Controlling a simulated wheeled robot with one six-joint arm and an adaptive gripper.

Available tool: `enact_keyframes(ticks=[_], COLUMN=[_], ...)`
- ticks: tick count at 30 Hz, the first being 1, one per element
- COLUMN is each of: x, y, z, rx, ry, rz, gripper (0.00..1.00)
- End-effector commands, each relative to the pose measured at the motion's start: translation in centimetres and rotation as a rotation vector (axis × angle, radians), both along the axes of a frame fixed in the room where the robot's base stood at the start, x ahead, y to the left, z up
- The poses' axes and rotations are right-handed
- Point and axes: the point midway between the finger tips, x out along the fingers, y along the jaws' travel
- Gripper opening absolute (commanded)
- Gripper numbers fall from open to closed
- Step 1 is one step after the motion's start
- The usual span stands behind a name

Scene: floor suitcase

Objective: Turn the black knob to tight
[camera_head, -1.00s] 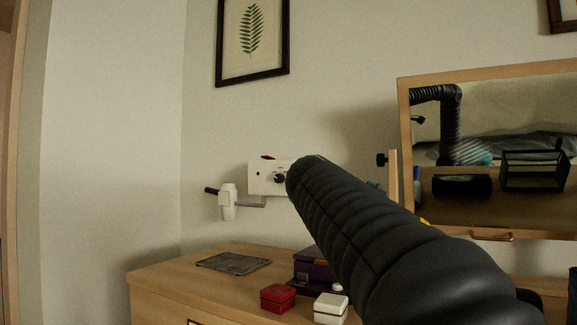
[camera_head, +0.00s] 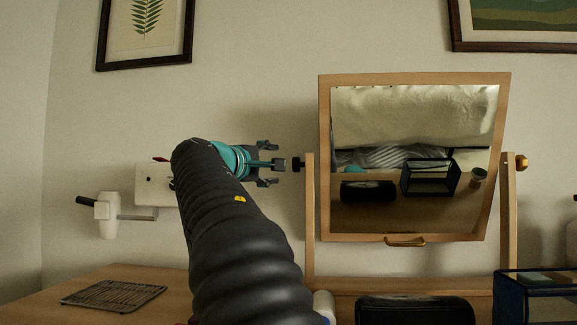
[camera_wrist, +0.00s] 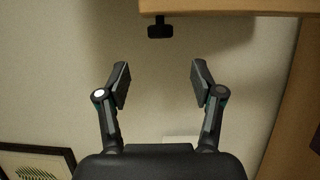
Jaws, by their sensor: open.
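The black knob (camera_head: 298,164) sticks out from the left post of the wooden mirror stand (camera_head: 310,220). In the wrist view the black knob (camera_wrist: 160,31) projects from the wooden edge at the top, in line with the gap between my fingers and beyond their tips. My gripper (camera_head: 277,164) is open and empty, just left of the knob and pointing right at it, apart from it. Both fingers of my gripper (camera_wrist: 160,76) show in the wrist view. Any tightness marking on the knob is not visible. The mirror (camera_head: 400,130) looks tilted in its frame.
A brass-coloured knob (camera_head: 522,163) is on the right post. A wire rack (camera_head: 113,295), black case (camera_head: 415,310) and glass box (camera_head: 540,295) stand on the dresser.

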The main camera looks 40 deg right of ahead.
Motion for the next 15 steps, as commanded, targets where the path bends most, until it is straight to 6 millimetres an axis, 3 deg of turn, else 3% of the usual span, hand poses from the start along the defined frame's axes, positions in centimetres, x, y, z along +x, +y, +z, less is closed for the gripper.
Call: enact_keyframes(ticks=[15], x=[2.6], y=[-9.0], z=[0.4], rx=[0.002], ry=[0.000], rz=[-0.002], gripper=[0.67])
